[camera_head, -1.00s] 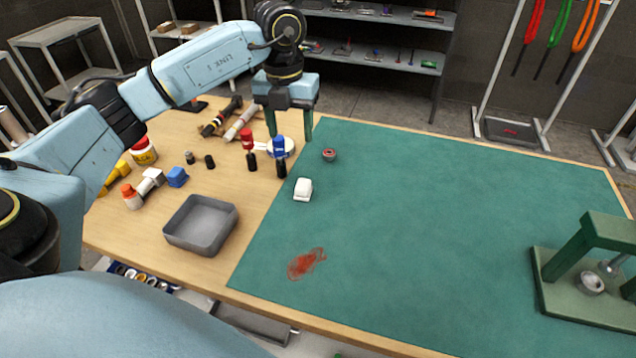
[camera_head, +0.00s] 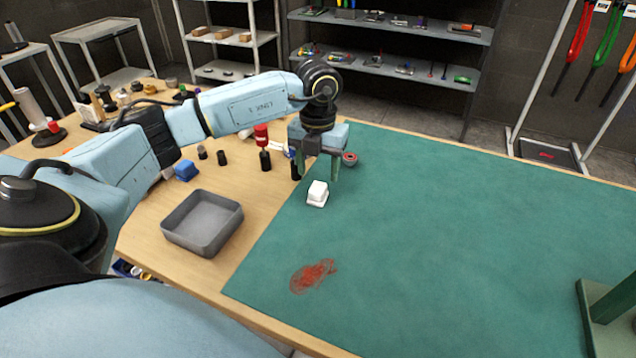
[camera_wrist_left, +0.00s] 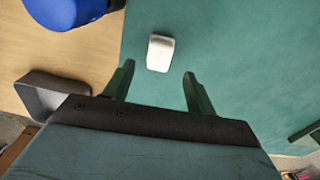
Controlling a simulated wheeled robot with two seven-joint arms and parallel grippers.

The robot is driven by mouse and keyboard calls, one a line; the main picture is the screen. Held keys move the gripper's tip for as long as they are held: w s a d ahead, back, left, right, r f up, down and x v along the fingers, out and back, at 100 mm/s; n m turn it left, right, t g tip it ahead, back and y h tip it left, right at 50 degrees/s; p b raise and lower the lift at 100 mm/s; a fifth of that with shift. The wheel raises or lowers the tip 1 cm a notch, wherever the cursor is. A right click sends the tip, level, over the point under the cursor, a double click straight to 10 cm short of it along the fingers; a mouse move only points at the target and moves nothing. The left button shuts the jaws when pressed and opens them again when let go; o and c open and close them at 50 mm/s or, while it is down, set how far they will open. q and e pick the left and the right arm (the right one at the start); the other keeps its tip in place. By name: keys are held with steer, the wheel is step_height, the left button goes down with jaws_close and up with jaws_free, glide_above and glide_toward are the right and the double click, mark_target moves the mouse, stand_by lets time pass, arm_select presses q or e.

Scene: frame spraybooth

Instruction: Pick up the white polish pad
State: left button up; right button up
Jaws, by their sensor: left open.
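The white polish pad (camera_head: 317,194) is a small white block lying on the green mat (camera_head: 430,230), near the mat's left edge. In the left wrist view the pad (camera_wrist_left: 160,53) lies ahead of the fingertips and roughly centred between them, with nothing gripped. My left gripper (camera_head: 319,170) points down just behind the pad in the head view. Its two green fingers (camera_wrist_left: 155,75) are apart and empty. My right gripper does not show in either view.
A grey tray (camera_head: 203,223) stands on the wooden table left of the mat. Dark bottles, one red-capped (camera_head: 263,145), and a small round red-rimmed item (camera_head: 350,158) are close to the gripper. A reddish smear (camera_head: 312,275) marks the mat. The mat's middle is clear.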

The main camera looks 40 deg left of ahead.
mark_target(318, 187)
arm_select(q)
steer(key=shift+f, duration=2.75)
steer(key=shift+w, duration=0.1)
steer(key=c, duration=1.1)
steer(key=shift+o, duration=0.2)
step_height(318, 187, up, 10)
